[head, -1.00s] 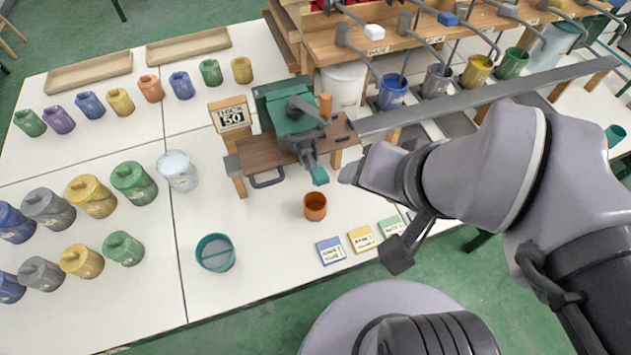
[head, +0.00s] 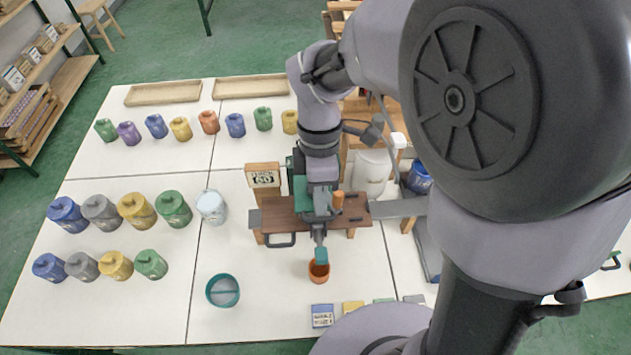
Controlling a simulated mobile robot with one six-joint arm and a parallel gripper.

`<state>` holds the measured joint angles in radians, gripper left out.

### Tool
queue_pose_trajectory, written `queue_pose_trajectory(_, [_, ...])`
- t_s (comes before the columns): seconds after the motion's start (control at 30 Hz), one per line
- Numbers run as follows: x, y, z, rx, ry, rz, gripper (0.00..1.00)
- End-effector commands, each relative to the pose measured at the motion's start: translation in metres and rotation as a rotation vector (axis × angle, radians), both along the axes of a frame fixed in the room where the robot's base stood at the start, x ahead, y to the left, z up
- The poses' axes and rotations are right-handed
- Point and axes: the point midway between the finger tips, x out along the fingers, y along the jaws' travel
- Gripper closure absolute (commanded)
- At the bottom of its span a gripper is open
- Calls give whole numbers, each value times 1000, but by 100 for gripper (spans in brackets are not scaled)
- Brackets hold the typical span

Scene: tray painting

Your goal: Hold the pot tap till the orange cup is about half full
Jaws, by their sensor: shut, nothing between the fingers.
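The orange cup (head: 319,272) stands upright on the white table, right under the teal-tipped spout (head: 321,255) of the pot tap. Its fill level cannot be made out. The green pot (head: 300,193) sits on a brown wooden stand (head: 280,216) and is mostly hidden behind my arm. My gripper (head: 320,205) points down over the pot and the dark tap, beside an orange knob (head: 337,200). It is shut and empty. Whether its tips touch the tap cannot be told.
A teal bowl (head: 223,290) and a pale cup (head: 212,206) stand left of the stand. Several coloured lidded pots fill the table's left side. Colour cards (head: 322,316) lie near the front edge. A sign (head: 263,178) stands behind the stand. My arm hides much of the right side.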

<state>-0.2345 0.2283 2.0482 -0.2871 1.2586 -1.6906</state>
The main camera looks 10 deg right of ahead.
Motion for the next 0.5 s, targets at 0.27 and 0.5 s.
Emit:
queue_pose_trajectory(0.27, [-5, 0, -24, 1, 2, -2, 100])
queue_pose_trajectory(0.5, [-16, 0, -77, -1, 3, -3, 100])
